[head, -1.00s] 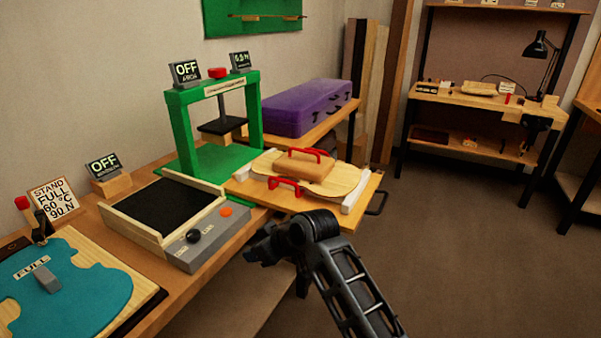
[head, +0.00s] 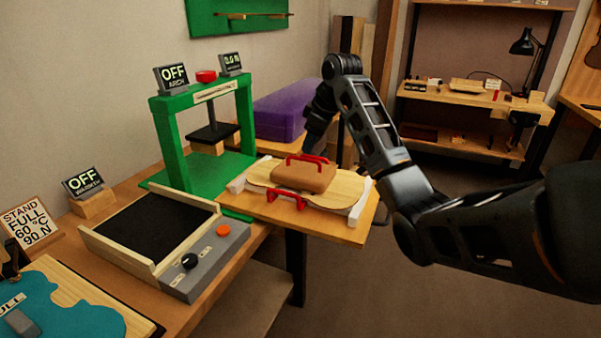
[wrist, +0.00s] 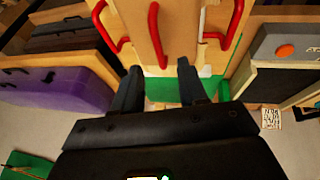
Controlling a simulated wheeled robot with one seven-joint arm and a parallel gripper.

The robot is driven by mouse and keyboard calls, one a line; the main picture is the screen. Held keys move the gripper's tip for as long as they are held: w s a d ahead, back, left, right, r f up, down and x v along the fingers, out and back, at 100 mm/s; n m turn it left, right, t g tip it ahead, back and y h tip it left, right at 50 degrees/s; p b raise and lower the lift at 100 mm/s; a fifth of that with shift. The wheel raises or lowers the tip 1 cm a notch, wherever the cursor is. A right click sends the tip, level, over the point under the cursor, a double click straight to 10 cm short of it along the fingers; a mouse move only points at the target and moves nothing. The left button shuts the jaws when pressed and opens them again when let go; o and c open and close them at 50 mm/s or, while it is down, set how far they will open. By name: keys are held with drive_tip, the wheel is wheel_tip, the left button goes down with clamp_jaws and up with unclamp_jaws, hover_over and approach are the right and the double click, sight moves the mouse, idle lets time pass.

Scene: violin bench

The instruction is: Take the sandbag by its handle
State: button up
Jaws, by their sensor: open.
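The sandbag (head: 303,178) is a tan, rounded block lying on a pale violin-shaped plate (head: 345,190). A red handle (head: 308,158) rises at its top. Another red handle (head: 287,199) stands at the plate's near side. My gripper (head: 310,145) is beyond and above the sandbag, pointing down; its tips are hard to make out there. In the wrist view its two dark fingers (wrist: 160,80) are apart with nothing held. Red handles show ahead of them, the middle one (wrist: 155,38) nearest and apart from the fingers.
The plate rests on a wooden board (head: 330,232) between white end blocks. A green press (head: 170,140) stands at left, a purple case (head: 280,112) behind. A grey control box (head: 205,262) with a black pad is nearer. Floor at right is clear.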

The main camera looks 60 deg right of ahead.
sight(305, 159)
drive_tip(key=shift+p+x, duration=0.35)
drive_tip(key=shift+x, duration=2.75)
drive_tip(key=shift+w, duration=0.1)
clamp_jaws()
drive_tip(key=shift+d+r, duration=0.1)
drive_tip(key=shift+r, duration=0.1)
